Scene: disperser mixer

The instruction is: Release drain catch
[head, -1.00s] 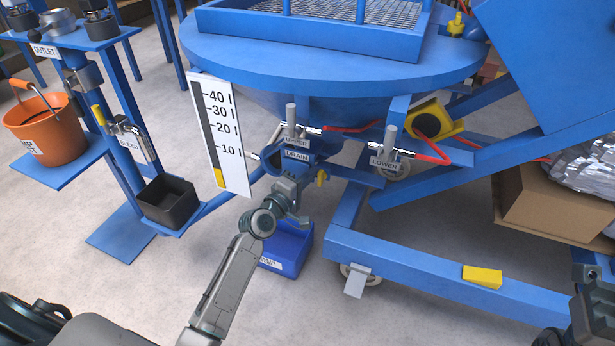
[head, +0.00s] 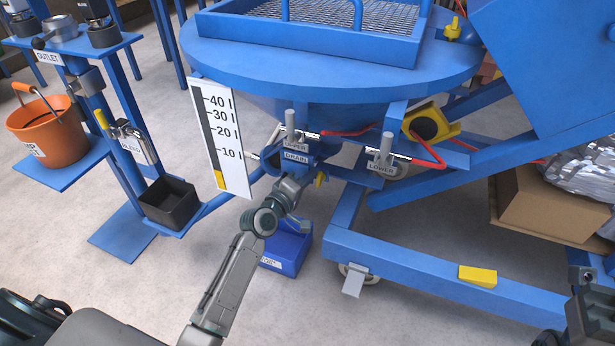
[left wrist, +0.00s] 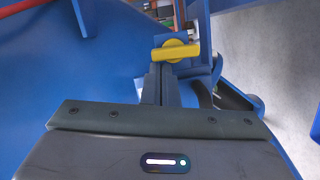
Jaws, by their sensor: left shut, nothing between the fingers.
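The drain unit hangs under the blue hopper, with the DRAIN label (head: 296,156) on it. A small yellow catch (head: 320,179) sits just below and right of the label. In the left wrist view the yellow catch (left wrist: 176,50) is a bar with a round hub, lying across the picture just beyond my fingertips. My left gripper (left wrist: 162,72) is shut and empty, its fingers pointing at the catch; I cannot tell whether they touch it. In the head view my left gripper (head: 302,184) is just left of the catch. My right gripper (head: 583,278) shows only partly at the lower right edge.
A blue bin (head: 287,250) stands on the floor below the drain. Valves with UPPER (head: 296,144) and LOWER (head: 383,168) labels are close by. The level scale (head: 222,140) is to the left. The blue frame (head: 420,262) runs along the right.

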